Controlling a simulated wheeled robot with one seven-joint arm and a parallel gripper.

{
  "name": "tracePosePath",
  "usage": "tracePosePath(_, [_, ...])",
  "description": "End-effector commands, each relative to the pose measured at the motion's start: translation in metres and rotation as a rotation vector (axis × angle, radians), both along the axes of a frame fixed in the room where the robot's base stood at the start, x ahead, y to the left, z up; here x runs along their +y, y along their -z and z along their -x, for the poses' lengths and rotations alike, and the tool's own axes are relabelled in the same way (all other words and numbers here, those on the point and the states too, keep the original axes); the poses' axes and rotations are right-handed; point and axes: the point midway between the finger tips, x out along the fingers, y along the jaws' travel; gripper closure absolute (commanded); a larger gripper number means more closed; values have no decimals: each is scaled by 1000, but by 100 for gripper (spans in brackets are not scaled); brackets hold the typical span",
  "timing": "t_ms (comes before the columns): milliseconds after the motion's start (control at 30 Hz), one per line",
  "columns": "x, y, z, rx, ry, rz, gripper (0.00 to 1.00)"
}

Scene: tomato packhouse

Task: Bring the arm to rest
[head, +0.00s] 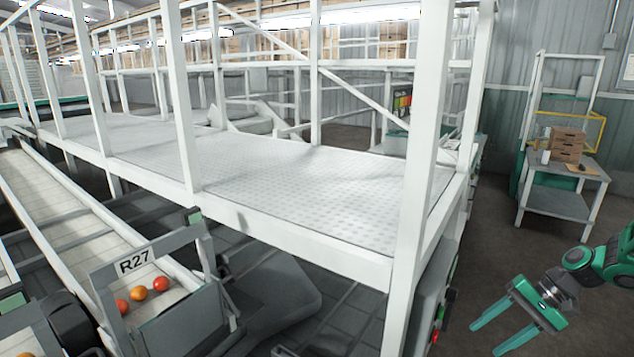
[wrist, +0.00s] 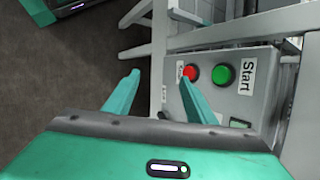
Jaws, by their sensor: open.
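My gripper (head: 504,331) is at the lower right of the head view, with its two green fingers spread apart and nothing between them. The arm reaches in from the right edge. In the wrist view the open fingers (wrist: 158,98) point toward a grey control box (wrist: 258,70). The box carries a red button (wrist: 190,73), a green button (wrist: 223,75) and a label reading "Start". The right fingertip overlaps the box near the red button in the picture; I cannot tell whether it touches.
A white-framed platform (head: 330,248) fills the middle. A conveyor end marked R27 (head: 165,318) with several tomatoes (head: 138,293) is at the lower left. A grey side table (head: 560,203) with stacked boxes (head: 567,146) stands at right. Dark floor (head: 500,262) is clear between platform and table.

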Motion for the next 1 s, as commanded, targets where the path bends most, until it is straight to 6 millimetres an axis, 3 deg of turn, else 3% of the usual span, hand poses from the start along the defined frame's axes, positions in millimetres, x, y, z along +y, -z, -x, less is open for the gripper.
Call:
tracePosePath(367, [2, -63, 66, 64, -85, 318, 49])
tracePosePath(700, [4, -118, 137, 74, -94, 525, 49])
tracePosePath(1000, [10, -151, 207, 54, -72, 628, 49])
